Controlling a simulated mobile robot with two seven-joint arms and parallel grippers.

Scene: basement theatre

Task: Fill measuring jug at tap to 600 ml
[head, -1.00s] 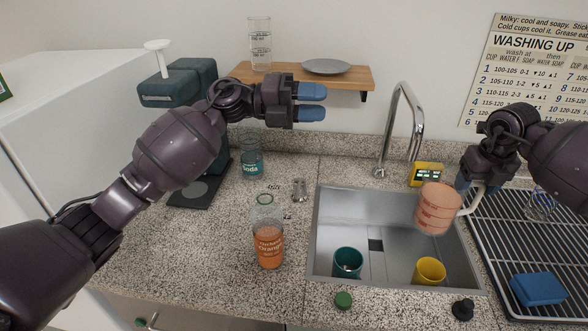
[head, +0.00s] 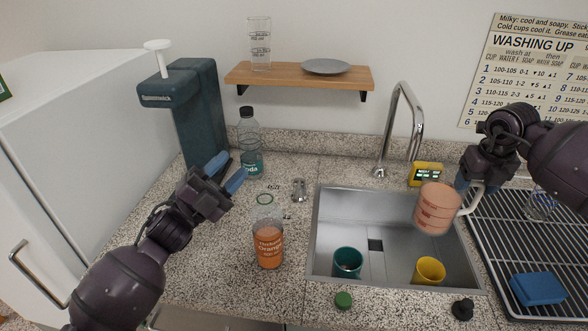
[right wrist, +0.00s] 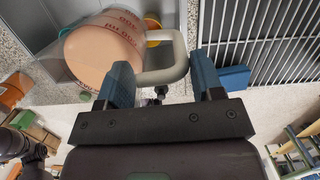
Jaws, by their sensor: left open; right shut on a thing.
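The measuring jug (head: 437,210), pinkish with red markings, is held roughly upright over the right side of the sink (head: 331,230). My right gripper (head: 472,187) is shut on its pale handle (right wrist: 172,60), which sits between the fingers in the right wrist view. The jug's fill level cannot be read. The chrome tap (head: 394,115) arches over the back of the sink, its spout end to the left of and above the jug. No water stream shows. My left gripper (head: 232,172) is open and empty over the counter, in front of the dark soda machine (head: 190,105).
A clear soda bottle (head: 250,150) and an orange drink glass (head: 268,245) stand left of the sink. Teal (head: 347,262) and yellow (head: 429,271) cups are in the sink. A drying rack (head: 515,240) with a blue sponge (head: 538,288) lies right. A shelf (head: 300,77) hangs above.

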